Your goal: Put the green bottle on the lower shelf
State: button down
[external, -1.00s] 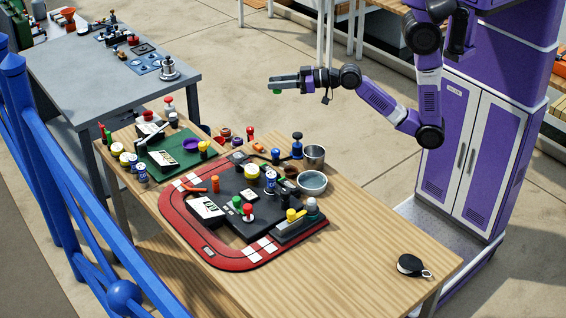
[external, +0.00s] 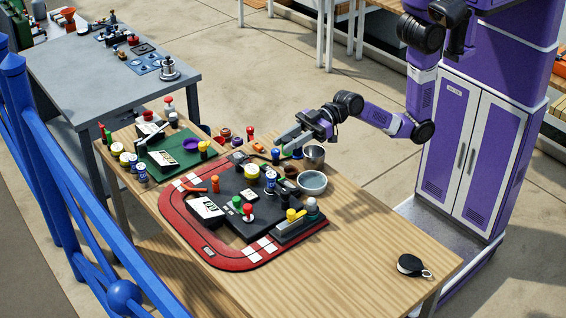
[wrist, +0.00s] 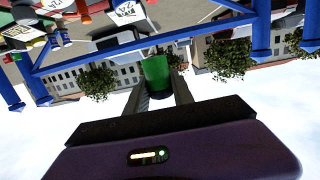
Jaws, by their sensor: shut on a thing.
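My gripper (external: 281,146) is shut on the green bottle (wrist: 155,72). In the wrist view the bottle sits between the two finger ends. In the external view only a bit of its green (external: 276,157) shows under the fingertips, above the back edge of the wooden table's crowded part. A black stepped stand (external: 245,188) lies below and to the left of my gripper. It has a raised black part and a lower grey ledge (external: 300,229). I cannot tell for sure which surface is the lower shelf.
The stand sits inside a red track-like mat (external: 190,237) and bears several small bottles and cans. A metal cup (external: 314,156) and a grey bowl (external: 312,183) stand close to my gripper's right. The table's front right is clear except for a black round item (external: 410,265).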

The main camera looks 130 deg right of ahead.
jog(key=shift+w+a, duration=0.1)
jog(key=shift+a, duration=0.4)
jog(key=s+d+m+g+h, duration=0.1)
jog(key=s+d+m+h, duration=0.2)
jog(key=s+d, duration=0.3)
jog(key=s+d+m+g+h, duration=0.2)
jog(key=s+d, duration=0.4)
jog(key=d, duration=0.6)
jog(key=s+d+m+g+h, duration=0.1)
jog(key=s+d+m+h, duration=0.2)
jog(key=s+d+h, duration=0.3)
jog(key=s+d, duration=0.1)
jog(key=d, duration=0.3)
jog(key=shift+r+m+g, duration=0.4)
jog(key=shift+f, duration=0.1)
notch_tip(320, 180, down, 19)
jog(key=shift+f+b, duration=0.2)
jog(key=shift+b, duration=0.35)
